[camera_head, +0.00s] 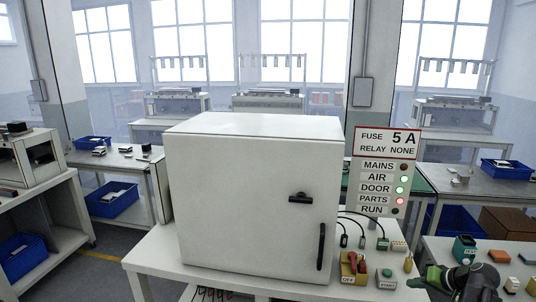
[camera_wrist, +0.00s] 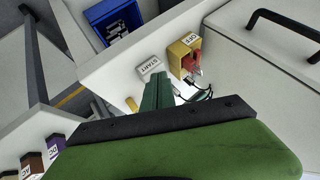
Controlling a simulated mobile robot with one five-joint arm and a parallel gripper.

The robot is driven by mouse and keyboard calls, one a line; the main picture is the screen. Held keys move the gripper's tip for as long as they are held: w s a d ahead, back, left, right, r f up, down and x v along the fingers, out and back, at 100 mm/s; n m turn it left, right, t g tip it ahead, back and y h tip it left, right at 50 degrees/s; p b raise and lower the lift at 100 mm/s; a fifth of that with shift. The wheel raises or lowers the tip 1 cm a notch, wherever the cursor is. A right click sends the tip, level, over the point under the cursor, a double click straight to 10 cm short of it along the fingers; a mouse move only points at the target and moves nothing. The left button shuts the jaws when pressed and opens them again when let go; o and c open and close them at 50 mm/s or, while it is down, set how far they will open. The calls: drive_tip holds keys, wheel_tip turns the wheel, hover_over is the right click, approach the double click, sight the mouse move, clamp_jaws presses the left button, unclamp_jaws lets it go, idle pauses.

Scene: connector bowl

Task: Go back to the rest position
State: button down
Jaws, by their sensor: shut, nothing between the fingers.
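My gripper (camera_head: 416,283) shows at the lower right of the head view, in front of the bench and right of the cabinet. In the wrist view its green fingers (camera_wrist: 157,92) are together with nothing between them. They point towards the white START button box (camera_wrist: 150,68) and the yellow switch box with a red handle (camera_wrist: 186,58). I cannot tell the exact gap to either. The white cabinet (camera_head: 250,200) stands on the bench with its door shut.
A sign (camera_head: 387,171) reads FUSE 5A, RELAY NONE; AIR and DOOR glow green, PARTS red, MAINS and RUN are dark. Coloured blocks (camera_head: 465,248) lie on the right table. Cables (camera_head: 362,226) run beside the cabinet. A blue bin (camera_wrist: 115,22) is beyond the bench edge.

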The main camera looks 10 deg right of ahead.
drive_tip(key=w+a+f+n+g+y, duration=0.1)
drive_tip(key=w+a+f+g, duration=0.15)
drive_tip(key=a, duration=0.75)
drive_tip(key=w+a+f+n+g, duration=0.2)
drive_tip(key=w+a, duration=0.2)
drive_tip(key=a, duration=0.5)
drive_tip(key=s+a+f+n+g+h, duration=0.1)
drive_tip(key=s+a+g, duration=0.1)
drive_tip(key=a, duration=1.1)
drive_tip(key=s+a+f+n+g+h, duration=0.1)
drive_tip(key=a+n+g+h, duration=0.1)
drive_tip(key=a, duration=1)
drive_tip(key=shift+s+a+f, duration=0.35)
drive_tip(key=shift+a+f, duration=0.05)
drive_tip(key=shift+d, duration=0.1)
drive_tip(key=c, duration=2.1)
unclamp_jaws()
